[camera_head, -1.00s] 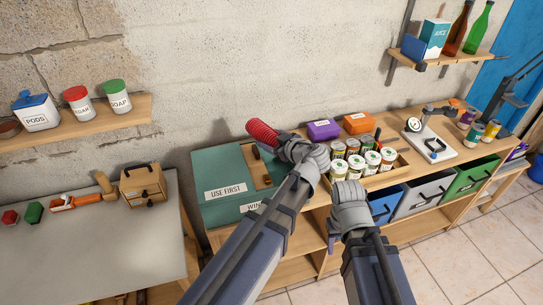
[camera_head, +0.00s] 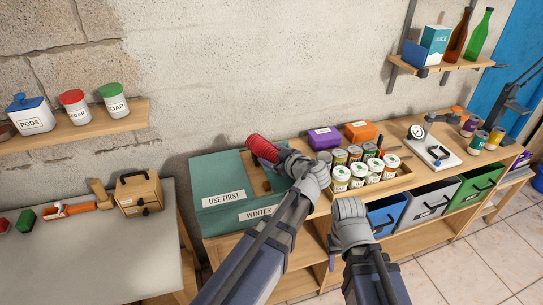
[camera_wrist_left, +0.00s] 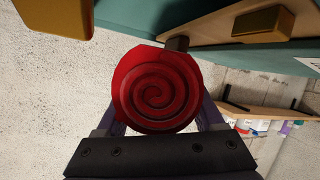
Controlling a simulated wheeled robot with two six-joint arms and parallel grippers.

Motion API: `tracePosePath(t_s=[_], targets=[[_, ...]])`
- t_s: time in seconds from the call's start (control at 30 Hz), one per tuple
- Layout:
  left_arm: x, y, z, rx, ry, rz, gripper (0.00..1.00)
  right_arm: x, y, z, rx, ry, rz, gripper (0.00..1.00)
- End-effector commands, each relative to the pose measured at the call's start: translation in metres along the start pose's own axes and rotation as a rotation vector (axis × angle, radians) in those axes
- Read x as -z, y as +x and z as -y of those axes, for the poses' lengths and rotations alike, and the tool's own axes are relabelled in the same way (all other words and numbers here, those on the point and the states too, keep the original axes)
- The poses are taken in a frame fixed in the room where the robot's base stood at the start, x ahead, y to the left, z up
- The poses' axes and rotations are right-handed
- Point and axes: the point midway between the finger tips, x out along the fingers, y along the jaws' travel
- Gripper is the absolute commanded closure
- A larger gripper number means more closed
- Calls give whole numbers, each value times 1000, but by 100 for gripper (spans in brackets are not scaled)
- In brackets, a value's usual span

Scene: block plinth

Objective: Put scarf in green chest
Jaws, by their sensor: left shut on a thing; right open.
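The scarf is a rolled red bundle (camera_head: 263,148), and its spiral end (camera_wrist_left: 157,90) faces the left wrist camera. My left gripper (camera_head: 276,159) is shut on it and holds it in the air, over the back right part of the green chest as the head view shows it. The green chest (camera_head: 215,172) is teal, with labels "USE FIRST" and "WINTER" and a wooden part at its right. My left arm hides part of the chest, so I cannot tell how far it is open. My right gripper (camera_head: 333,248) is open and empty, low in front of the bench.
Several lidded jars (camera_head: 358,174) stand in a wooden tray right of my left gripper. Purple (camera_head: 323,138) and orange (camera_head: 360,131) boxes sit behind them. A small wooden chest (camera_head: 138,192) stands on the left table (camera_head: 90,255). Blue, grey and green bins fill the bench's lower shelf.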

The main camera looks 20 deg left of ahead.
Motion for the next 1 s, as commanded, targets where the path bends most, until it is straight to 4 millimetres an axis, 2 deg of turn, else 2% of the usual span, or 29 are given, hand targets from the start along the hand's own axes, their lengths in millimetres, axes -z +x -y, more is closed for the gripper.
tracePosePath(t_s=[0.3,0.33,0.57,1.0], targets=[[-6,2,2,0,0,-1,94,0,6,1,0,0,0,50],[-6,2,2,0,0,0,28,0,6,1,0,0,0,50],[-6,2,2,0,0,0,2,0,6,1,0,0,0,50],[-3,1,1,0,0,0,1,0,3,0,0,0,0,50]])
